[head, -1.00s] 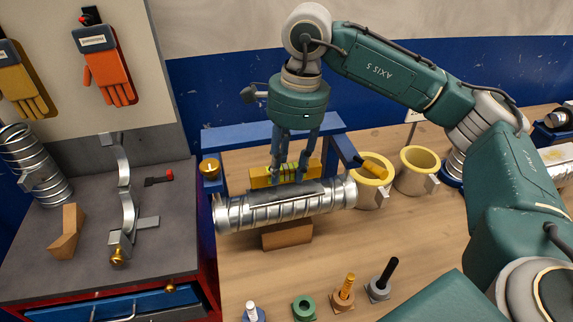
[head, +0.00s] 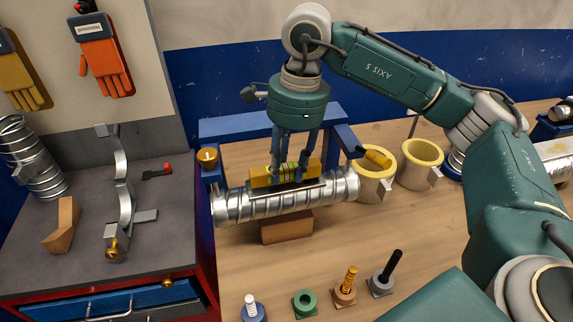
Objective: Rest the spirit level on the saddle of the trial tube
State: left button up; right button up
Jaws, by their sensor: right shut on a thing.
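The spirit level (head: 261,177) is a yellow bar with a greenish vial, at the middle of the head view. My right gripper (head: 287,176) comes down from above and is shut on the level. The trial tube (head: 283,202) is a silver spiral duct lying across the bench, with a wooden block (head: 287,228) under it. The saddle (head: 313,187) is a flat grey strip on top of the tube. The level is right at the saddle; whether it touches cannot be told. My left gripper is not in view.
A blue frame (head: 268,124) with a brass knob (head: 207,157) stands behind the tube. Two yellow-rimmed cups (head: 419,152) stand to the right. Several small pegs on bases, one with a black pin (head: 385,274), stand in front. A grey-topped cabinet (head: 160,240) is at left.

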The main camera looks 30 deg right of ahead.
jog(key=shift+f+b, duration=0.3)
jog(key=shift+f, duration=0.05)
jog(key=o, duration=1.3)
jog(key=r, duration=0.4)
jog(key=d+r, duration=0.1)
jog(key=r, duration=0.7)
jog(key=shift+s+d, duration=0.15)
jog(key=shift+s, duration=0.1)
